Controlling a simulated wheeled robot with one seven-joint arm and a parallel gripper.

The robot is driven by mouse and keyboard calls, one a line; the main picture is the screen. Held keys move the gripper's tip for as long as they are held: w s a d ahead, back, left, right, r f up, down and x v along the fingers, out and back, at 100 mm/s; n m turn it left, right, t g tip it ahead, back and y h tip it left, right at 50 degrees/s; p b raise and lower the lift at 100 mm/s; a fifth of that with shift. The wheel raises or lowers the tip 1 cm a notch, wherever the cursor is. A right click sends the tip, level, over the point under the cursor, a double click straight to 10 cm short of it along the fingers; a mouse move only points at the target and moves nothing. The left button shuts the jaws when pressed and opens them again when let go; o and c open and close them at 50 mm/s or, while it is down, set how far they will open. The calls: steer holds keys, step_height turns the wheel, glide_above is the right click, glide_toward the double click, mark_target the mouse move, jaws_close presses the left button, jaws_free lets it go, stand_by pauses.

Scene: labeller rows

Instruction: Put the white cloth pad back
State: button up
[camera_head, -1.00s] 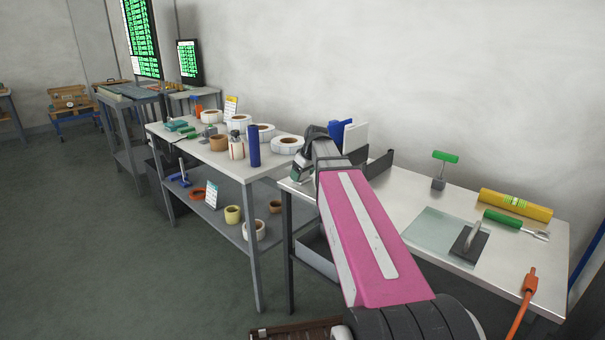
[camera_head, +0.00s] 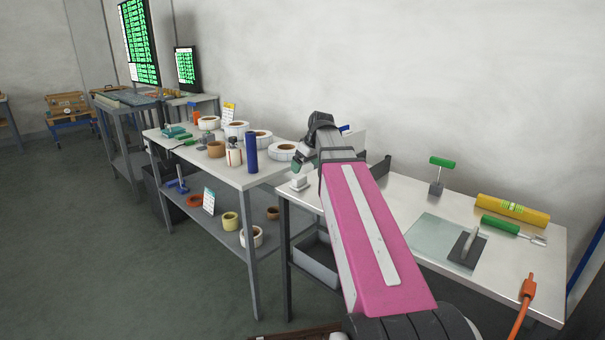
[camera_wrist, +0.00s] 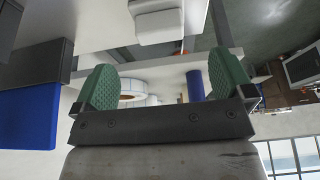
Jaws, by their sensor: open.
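A small white block-like thing, which looks like the white cloth pad (camera_head: 300,184), sits on the left corner of the near table (camera_head: 400,200). In the wrist view the white pad (camera_wrist: 157,22) shows at the top middle, close to the table edge, beyond the fingertips. My gripper (camera_head: 302,165) is above the pad and apart from it. In the wrist view my gripper (camera_wrist: 160,88) has its two green pads spread wide, with nothing between them.
The left table (camera_head: 240,178) bears label rolls (camera_head: 282,151) and a blue cylinder (camera_head: 251,152). A yellow roll (camera_head: 512,209) and a trowel (camera_head: 468,245) lie far right.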

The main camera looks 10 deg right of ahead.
steer(key=shift+v, duration=2.2)
